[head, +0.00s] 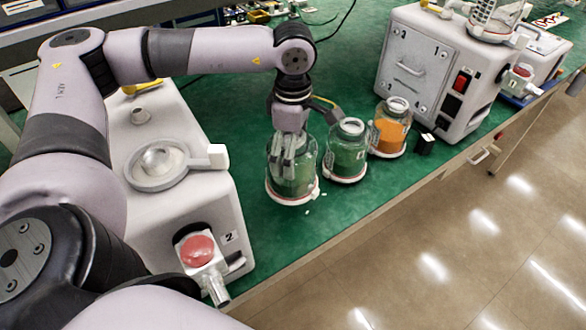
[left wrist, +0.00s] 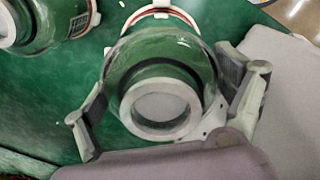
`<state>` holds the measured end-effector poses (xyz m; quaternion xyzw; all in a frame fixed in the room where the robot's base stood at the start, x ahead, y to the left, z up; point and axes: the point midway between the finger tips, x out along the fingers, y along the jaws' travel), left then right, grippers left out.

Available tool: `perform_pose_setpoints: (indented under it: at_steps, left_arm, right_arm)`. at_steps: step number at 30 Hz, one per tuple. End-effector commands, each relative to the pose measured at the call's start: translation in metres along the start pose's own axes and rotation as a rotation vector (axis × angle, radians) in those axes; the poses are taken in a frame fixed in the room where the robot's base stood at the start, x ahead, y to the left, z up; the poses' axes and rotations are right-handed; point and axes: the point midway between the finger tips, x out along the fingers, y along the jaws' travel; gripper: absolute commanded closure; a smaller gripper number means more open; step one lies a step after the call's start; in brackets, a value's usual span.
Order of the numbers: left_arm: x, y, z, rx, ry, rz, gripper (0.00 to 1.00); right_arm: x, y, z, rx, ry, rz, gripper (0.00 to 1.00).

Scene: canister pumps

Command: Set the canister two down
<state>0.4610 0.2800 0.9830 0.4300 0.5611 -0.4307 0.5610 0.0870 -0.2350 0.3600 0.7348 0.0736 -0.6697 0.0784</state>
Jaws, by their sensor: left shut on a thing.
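My left gripper (head: 287,158) is shut on a clear canister (head: 303,182) with green contents, the leftmost of three in the head view. The left wrist view shows the same canister (left wrist: 165,108) from above, its pale open-looking rim between my two fingers (left wrist: 165,115). It stands upright over a white-and-red ring at its base. I cannot tell whether it touches the green table top. No number is readable on it. My right gripper is not in view.
A second green canister (head: 347,158) and an orange one (head: 390,133) stand close to the right. Pump 2 (head: 215,215) is at left, with a round port (head: 158,163) on top. Pump 1 (head: 440,75) is at back right. The green table (head: 330,75) is clear behind the canisters.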

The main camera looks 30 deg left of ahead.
Motion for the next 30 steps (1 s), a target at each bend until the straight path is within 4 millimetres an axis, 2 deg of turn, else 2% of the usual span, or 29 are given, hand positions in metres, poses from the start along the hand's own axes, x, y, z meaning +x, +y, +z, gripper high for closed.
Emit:
perform_pose_setpoints:
  at_steps: [3, 8, 16, 29, 30]
  left_arm:
    - [0.017, 0.0, 0.0, 0.001, 0.0, 0.001, 0.6]
    - [0.029, 0.001, 0.001, 0.0, -0.001, 0.001, 0.6]
    - [0.065, 0.0, 0.0, 0.0, 0.0, 0.001, 0.6]
    - [0.073, 0.001, 0.001, 0.001, -0.002, 0.002, 0.6]
    - [0.074, 0.0, 0.0, 0.001, -0.001, 0.001, 0.09]
  right_arm:
    - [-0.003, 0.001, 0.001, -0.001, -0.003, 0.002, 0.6]
    - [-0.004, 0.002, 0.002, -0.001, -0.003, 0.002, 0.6]
    - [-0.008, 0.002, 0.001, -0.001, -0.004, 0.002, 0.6]
    - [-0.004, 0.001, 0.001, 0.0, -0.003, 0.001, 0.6]
    - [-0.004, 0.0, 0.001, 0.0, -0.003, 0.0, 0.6]
